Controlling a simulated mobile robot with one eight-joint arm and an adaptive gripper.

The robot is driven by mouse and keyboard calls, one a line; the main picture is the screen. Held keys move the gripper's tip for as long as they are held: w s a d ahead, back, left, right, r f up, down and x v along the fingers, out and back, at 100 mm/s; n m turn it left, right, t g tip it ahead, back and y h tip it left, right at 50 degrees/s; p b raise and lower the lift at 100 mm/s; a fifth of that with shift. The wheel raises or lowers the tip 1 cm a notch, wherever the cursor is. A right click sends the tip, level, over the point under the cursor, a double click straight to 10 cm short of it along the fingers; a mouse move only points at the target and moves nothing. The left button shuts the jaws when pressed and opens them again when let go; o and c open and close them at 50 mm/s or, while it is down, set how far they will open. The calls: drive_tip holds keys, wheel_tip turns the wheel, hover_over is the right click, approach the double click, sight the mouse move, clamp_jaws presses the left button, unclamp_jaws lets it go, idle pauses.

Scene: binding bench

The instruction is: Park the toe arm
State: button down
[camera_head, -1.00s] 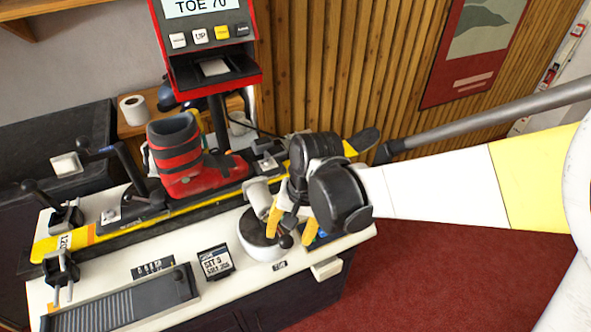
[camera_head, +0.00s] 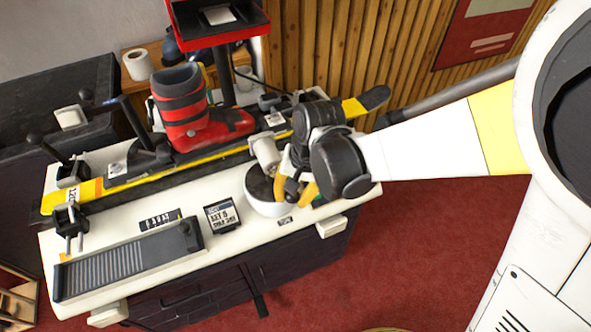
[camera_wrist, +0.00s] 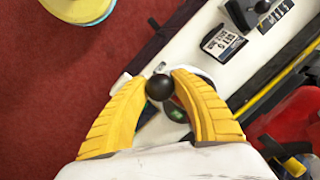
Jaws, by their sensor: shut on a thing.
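My gripper (camera_head: 295,190) has yellow fingers and is at the right end of the bench. In the wrist view my gripper (camera_wrist: 160,85) is closed around a small black ball knob (camera_wrist: 160,87), which sits between the fingertips. I take the knob to be the toe arm's end; the arm's shaft is mostly hidden by the fingers. A round white base with a dark top (camera_head: 264,205) stands just left of the fingers in the head view. A grey-white cylinder (camera_head: 264,150) is beside my gripper. A red and black ski boot (camera_head: 190,115) stands on a yellow ski (camera_head: 120,185) behind.
The white bench (camera_head: 200,255) holds a ridged grey ramp (camera_head: 120,262), a small sign (camera_head: 222,214) and a black clamp (camera_head: 70,220). A red machine (camera_head: 215,25) rises behind the boot. Red carpet (camera_head: 410,240) lies open to the right.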

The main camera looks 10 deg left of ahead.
drive_tip(key=shift+a, duration=0.1)
drive_tip(key=shift+s+a+m, duration=0.3)
drive_tip(key=shift+a+m, duration=0.1)
drive_tip(key=shift+a, duration=0.05)
drive_tip(key=s+a+m+t+b, duration=0.1)
drive_tip(key=s+a+m+t, duration=0.1)
drive_tip(key=a+m, duration=0.7)
drive_tip(key=w+a+m+h, duration=0.2)
drive_tip(key=w+a+m, duration=0.6)
drive_tip(key=a, duration=0.4)
drive_tip(key=shift+w+a, duration=0.15)
drive_tip(key=shift+a, duration=0.25)
drive_tip(key=shift+r, duration=0.1)
drive_tip(key=c, duration=1)
unclamp_jaws()
drive_tip(key=shift+w+a, duration=0.1)
